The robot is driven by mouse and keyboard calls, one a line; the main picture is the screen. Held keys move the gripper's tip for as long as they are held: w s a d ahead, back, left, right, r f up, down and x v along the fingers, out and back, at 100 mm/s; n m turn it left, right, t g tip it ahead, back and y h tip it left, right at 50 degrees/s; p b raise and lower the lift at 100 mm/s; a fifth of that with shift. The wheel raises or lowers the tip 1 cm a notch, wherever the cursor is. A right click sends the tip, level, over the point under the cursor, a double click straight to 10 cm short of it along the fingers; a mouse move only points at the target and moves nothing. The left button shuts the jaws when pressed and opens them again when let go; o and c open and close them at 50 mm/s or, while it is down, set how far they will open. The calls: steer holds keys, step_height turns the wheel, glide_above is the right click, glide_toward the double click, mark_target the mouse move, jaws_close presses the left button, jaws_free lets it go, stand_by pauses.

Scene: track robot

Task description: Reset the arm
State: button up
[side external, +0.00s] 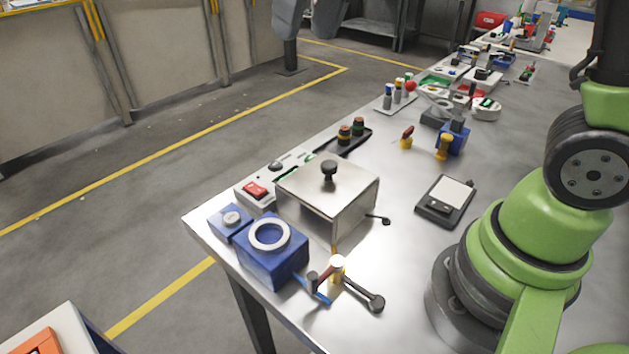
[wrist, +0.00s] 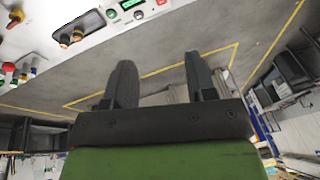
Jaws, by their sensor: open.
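My gripper (wrist: 161,85) shows in the wrist view with its two dark fingers apart and nothing between them. It points out over the grey floor, with the bench edge above it in that picture. In the side view my green arm stands at the right of the steel bench (side external: 400,270), and my gripper is out of that picture.
A steel box with a black knob (side external: 329,170), a blue block with a white ring (side external: 270,234) and a red-switch unit (side external: 256,189) stand at the bench's near left. A black scale (side external: 445,200) lies near my base. Several tools crowd the far end.

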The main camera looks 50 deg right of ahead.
steer(key=s+d+m+t, duration=0.1)
steer(key=s+t, duration=0.3)
steer(key=s, duration=1.2)
steer(key=shift+s+d+f+m+y, duration=0.25)
steer(key=shift+f+m+y, duration=0.1)
steer(key=shift+m, duration=0.25)
